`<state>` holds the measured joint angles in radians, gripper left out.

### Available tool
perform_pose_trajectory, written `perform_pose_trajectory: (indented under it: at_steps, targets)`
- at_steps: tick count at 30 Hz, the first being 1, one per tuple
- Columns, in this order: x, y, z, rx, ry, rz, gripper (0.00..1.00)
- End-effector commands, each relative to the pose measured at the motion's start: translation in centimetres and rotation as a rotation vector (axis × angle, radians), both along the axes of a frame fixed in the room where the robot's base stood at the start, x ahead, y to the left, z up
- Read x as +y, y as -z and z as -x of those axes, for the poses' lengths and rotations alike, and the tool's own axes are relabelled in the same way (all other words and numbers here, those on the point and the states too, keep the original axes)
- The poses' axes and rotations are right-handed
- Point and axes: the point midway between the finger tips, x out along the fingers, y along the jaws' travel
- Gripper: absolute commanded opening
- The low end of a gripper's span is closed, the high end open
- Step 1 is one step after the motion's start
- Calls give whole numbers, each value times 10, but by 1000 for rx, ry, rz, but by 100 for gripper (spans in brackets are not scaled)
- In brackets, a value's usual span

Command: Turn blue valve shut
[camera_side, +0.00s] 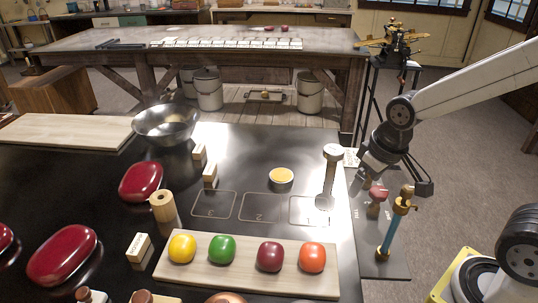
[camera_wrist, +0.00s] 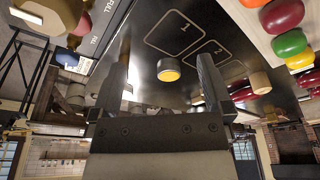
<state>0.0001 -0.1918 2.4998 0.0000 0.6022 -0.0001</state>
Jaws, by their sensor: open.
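The blue valve (camera_side: 392,228) is a slim blue post with a brass top, standing upright on a dark plate at the table's right edge. In the wrist view a large brass part (camera_wrist: 50,12) at the top left, near a "FULL" label, may belong to it. A second valve with a red knob (camera_side: 377,193) stands just behind it.
A yellow-topped cup (camera_side: 281,177) stands behind the numbered squares (camera_side: 260,207). A board (camera_side: 245,268) bears several coloured balls. A metal bowl (camera_side: 167,124) and red lidded dishes (camera_side: 62,256) are left.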

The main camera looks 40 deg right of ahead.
Motion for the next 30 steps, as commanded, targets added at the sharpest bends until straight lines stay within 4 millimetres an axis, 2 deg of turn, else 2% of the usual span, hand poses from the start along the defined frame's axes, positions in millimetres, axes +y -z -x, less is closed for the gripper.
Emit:
perform_pose_trajectory:
  at_steps: [11,17,20,25,30]
  targets:
    - [-26,-6,-28,36,5,15,100]
    - [-50,-9,-49,67,8,24,100]
    - [-68,-11,-63,88,9,27,100]
    - [-117,-11,-89,137,12,28,100]
    - [-163,-8,-105,181,8,21,100]
